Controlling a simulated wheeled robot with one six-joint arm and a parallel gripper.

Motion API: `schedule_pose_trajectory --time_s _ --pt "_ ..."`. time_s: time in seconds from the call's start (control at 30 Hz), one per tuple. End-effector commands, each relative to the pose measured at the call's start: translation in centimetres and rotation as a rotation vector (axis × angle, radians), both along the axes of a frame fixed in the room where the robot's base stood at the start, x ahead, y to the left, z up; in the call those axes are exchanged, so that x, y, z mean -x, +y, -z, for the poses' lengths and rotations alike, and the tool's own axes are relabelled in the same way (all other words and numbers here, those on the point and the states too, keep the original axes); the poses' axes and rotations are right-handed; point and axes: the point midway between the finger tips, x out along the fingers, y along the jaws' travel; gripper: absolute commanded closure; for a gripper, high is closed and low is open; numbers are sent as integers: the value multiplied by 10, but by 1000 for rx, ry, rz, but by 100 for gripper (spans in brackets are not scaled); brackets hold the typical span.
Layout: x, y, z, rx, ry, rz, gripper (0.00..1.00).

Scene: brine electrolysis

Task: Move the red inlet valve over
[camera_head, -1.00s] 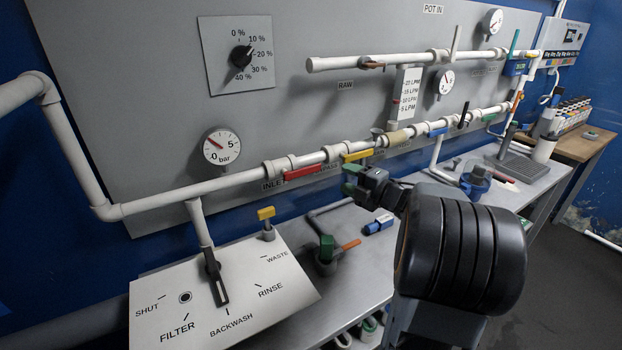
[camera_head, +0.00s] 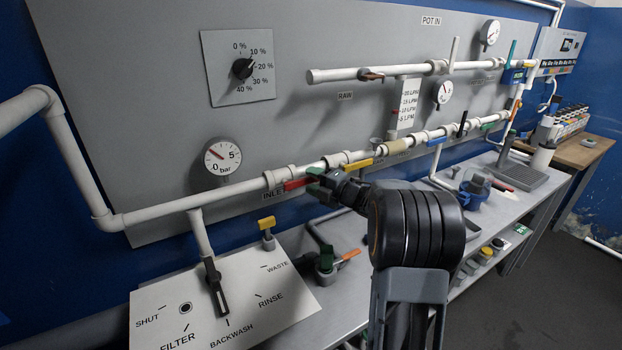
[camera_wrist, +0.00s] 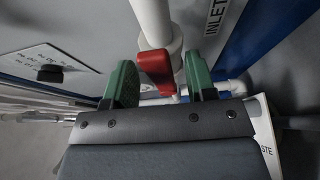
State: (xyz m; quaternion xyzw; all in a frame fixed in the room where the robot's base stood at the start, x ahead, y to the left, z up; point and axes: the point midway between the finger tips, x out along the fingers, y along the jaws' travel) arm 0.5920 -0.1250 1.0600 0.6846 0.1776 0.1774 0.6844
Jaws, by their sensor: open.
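The red inlet valve handle (camera_head: 297,184) lies along the lower white pipe, above the INLET label, in the head view. In the wrist view the red handle (camera_wrist: 157,68) hangs from the white pipe, with its free end toward my gripper. My gripper (camera_head: 314,183) is at the right end of the handle. In the wrist view its two green fingers (camera_wrist: 161,85) are apart, one on each side of the handle, with gaps visible. Part of the handle's right end is hidden behind the gripper in the head view.
A yellow handle (camera_head: 358,164) sits to the right on the same pipe. A pressure gauge (camera_head: 222,157) is above left. Below are a yellow-topped valve (camera_head: 267,229), a green and orange valve (camera_head: 327,261) and the white selector panel (camera_head: 222,301). The grey board (camera_head: 150,110) stands close behind the pipe.

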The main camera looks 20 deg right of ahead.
Motion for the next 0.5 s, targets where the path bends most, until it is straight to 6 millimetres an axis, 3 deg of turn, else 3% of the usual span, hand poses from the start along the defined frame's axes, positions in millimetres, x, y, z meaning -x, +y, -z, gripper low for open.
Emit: schedule_pose_trajectory --time_s 0.5 --pt "-10 6 0 0 0 1 50"
